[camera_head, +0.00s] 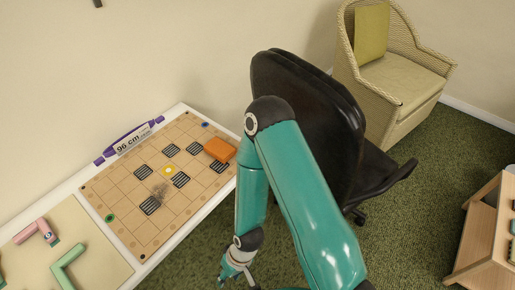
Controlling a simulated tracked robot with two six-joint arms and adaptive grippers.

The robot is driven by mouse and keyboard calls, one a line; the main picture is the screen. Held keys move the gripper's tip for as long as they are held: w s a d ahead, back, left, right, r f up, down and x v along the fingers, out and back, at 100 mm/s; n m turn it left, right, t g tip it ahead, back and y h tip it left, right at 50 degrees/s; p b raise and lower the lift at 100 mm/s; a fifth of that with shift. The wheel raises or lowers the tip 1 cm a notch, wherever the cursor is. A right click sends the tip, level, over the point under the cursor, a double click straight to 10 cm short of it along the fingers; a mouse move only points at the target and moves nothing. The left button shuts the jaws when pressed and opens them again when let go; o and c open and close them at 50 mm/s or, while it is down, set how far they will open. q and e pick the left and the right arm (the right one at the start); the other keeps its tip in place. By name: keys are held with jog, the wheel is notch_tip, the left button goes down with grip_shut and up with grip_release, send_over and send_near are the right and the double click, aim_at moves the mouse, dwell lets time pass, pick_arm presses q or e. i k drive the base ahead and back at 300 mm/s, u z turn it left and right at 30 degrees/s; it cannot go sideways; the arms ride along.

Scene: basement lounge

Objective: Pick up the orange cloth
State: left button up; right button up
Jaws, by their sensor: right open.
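The orange cloth (220,149) lies as a small folded block on the right part of a tan grid board (126,204) with black striped squares. My right gripper (236,277) is at the bottom of the view, low and in front of the table's right edge, well apart from the cloth. It is open, and nothing shows between its fingers, which are partly cut off by the frame's lower edge. My teal right arm comes down from the middle. My left gripper is not in view.
The white table (152,262) runs along the wall at left. A purple "96 cm" sign (130,140) stands behind the board. A black office chair (320,120) is close behind my right arm. A wicker armchair (400,80) and wooden shelf (478,238) stand at right.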

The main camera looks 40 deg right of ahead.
aim_at(220, 150)
jog(key=u, duration=0.95)
jog(key=i, duration=0.1)
jog(key=z, duration=1.75)
jog(key=k, duration=0.95)
jog(key=z, duration=0.2)
jog(key=i, duration=0.95)
jog(key=u, duration=0.2)
jog(key=k, duration=0.9)
jog(key=z, duration=0.2)
jog(key=i, duration=0.6)
